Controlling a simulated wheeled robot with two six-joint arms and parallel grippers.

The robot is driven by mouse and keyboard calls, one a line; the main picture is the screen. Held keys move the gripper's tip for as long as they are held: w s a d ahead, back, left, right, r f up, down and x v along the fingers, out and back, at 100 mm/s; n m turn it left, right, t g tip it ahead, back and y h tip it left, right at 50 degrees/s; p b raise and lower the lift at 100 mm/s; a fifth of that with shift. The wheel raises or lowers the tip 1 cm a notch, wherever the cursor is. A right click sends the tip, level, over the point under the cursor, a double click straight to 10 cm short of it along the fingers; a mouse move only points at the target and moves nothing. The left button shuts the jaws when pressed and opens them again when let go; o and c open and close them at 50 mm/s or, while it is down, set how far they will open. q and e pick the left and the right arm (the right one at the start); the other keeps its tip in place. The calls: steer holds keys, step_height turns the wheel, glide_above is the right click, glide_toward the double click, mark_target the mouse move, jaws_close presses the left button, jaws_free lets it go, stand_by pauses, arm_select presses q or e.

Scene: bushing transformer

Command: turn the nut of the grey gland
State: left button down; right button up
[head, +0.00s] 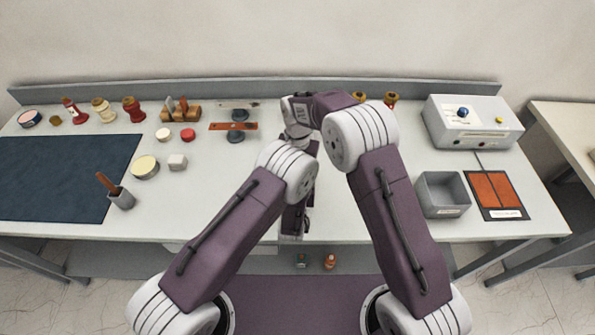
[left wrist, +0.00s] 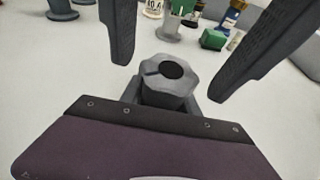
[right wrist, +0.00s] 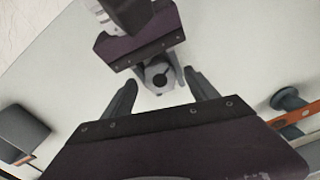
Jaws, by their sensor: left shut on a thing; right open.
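The grey gland shows end-on in the left wrist view (left wrist: 168,88), with a lobed nut and a dark round centre. It also shows in the right wrist view (right wrist: 158,76). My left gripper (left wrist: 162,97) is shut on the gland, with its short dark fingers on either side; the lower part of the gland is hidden. My right gripper (right wrist: 161,79) is open. Its two fingers stand apart on either side of the nut, with visible gaps, and do not seem to touch it. In the head view my arms hide the gland and both fingertips.
A grey box with a blue knob (head: 470,124), a grey bin (head: 443,210) and an orange pad (head: 494,190) stand at the right. At the left are a dark mat (head: 60,178), a pot (head: 122,198), a wooden rack (head: 181,115) and several bushings. The front-left middle table is clear.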

steer(key=shift+f, duration=0.3)
steer(key=c, duration=1.4)
steer(key=shift+n, duration=2.9)
